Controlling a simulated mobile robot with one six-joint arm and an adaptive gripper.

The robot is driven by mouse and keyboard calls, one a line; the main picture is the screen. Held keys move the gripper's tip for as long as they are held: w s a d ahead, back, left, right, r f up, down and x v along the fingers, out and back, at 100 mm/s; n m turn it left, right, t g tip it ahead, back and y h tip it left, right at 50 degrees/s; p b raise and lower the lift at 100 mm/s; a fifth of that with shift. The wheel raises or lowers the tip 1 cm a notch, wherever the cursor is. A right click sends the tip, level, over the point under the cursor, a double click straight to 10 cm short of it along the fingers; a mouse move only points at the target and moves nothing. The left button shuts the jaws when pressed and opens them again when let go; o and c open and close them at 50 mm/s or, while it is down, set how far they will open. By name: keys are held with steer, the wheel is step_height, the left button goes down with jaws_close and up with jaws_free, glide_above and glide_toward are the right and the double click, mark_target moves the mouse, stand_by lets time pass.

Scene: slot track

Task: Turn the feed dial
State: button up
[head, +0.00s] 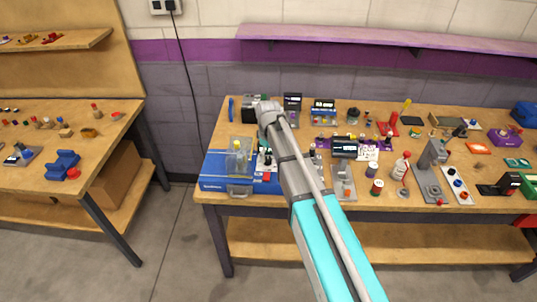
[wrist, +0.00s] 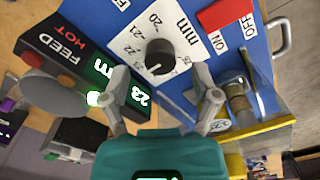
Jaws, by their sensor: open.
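The feed dial (wrist: 160,57) is a round black knob with a pale pointer mark. It sits on a white scale plate (wrist: 158,25) marked in mm, on a blue panel. My gripper (wrist: 156,88) is open, and the dial lies just beyond and between its fingertips in the wrist view. No contact with the dial is visible. A black box labelled FEED and HOT (wrist: 75,65) with green digits stands left of the dial. In the head view the blue unit (head: 215,170) shows on the bench; my arm hides the dial and fingertips there.
A red ON/OFF switch (wrist: 225,12) is at the upper right of the dial. A clear guard (wrist: 262,85) with a yellow edge stands close to the right finger. Many small devices crowd the bench (head: 300,203) to the right of my arm.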

mark_target(269, 159)
steer(key=shift+r+p, duration=5.3)
steer(key=shift+r, duration=0.35)
steer(key=s+d+f+m+b, duration=0.3)
steer(key=s+d+m, duration=0.2)
steer(key=s+d, duration=0.4)
steer(key=s+d+f+m+b, duration=0.3)
steer(key=s+d+m, duration=0.2)
steer(key=s+d, duration=0.5)
steer(key=shift+f+m, duration=0.3)
